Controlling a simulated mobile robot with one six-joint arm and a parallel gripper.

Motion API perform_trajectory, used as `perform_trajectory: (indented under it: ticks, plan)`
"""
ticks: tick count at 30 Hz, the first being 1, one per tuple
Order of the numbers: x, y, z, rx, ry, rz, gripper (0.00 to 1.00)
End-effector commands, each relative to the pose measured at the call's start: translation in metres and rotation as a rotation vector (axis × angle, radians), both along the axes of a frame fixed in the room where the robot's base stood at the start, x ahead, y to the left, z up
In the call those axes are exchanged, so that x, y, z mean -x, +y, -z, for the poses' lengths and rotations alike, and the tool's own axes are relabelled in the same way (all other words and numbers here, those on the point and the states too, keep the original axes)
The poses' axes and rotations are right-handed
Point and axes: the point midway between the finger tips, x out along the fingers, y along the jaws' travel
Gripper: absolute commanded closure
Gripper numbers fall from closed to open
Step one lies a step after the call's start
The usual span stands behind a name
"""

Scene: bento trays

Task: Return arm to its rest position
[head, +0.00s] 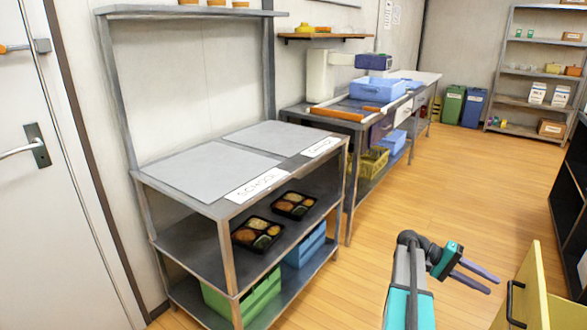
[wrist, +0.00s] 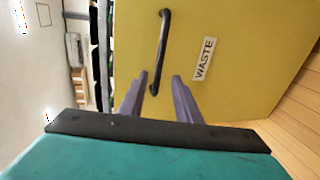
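My gripper (head: 494,285) is at the lower right of the head view, at the end of my arm. Its two purple fingers are apart with nothing between them that I can see held. In the wrist view the fingertips (wrist: 160,77) point at a yellow front marked WASTE (wrist: 225,40). Its black bar handle (wrist: 164,45) lies ahead, its lower end seen between the fingers. I cannot tell the exact gap to it. The yellow unit (head: 530,285) and handle also show beside my gripper in the head view.
A grey shelf unit (head: 228,205) stands left, with two bento trays (head: 257,234) (head: 294,205) on its middle shelf. Below are a green crate (head: 245,300) and a blue crate (head: 305,245). Dark furniture (head: 570,190) stands at the right edge. Wooden floor (head: 450,170) is clear between.

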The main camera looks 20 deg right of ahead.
Motion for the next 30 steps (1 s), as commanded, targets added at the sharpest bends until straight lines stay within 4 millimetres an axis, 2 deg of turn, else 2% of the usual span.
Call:
perform_trajectory:
  ticks: [5, 8, 11, 16, 22, 30]
  plan:
    - [-0.018, 0.024, 0.023, -0.074, -0.023, -0.054, 0.7]
    - [-0.034, 0.048, 0.048, -0.148, -0.046, -0.108, 0.7]
    - [-0.053, 0.081, 0.077, -0.239, -0.072, -0.171, 0.7]
    - [-0.077, 0.146, 0.127, -0.403, -0.116, -0.269, 0.7]
    - [-0.092, 0.23, 0.178, -0.592, -0.162, -0.369, 0.7]
    - [-0.087, 0.354, 0.229, -0.847, -0.213, -0.471, 0.7]
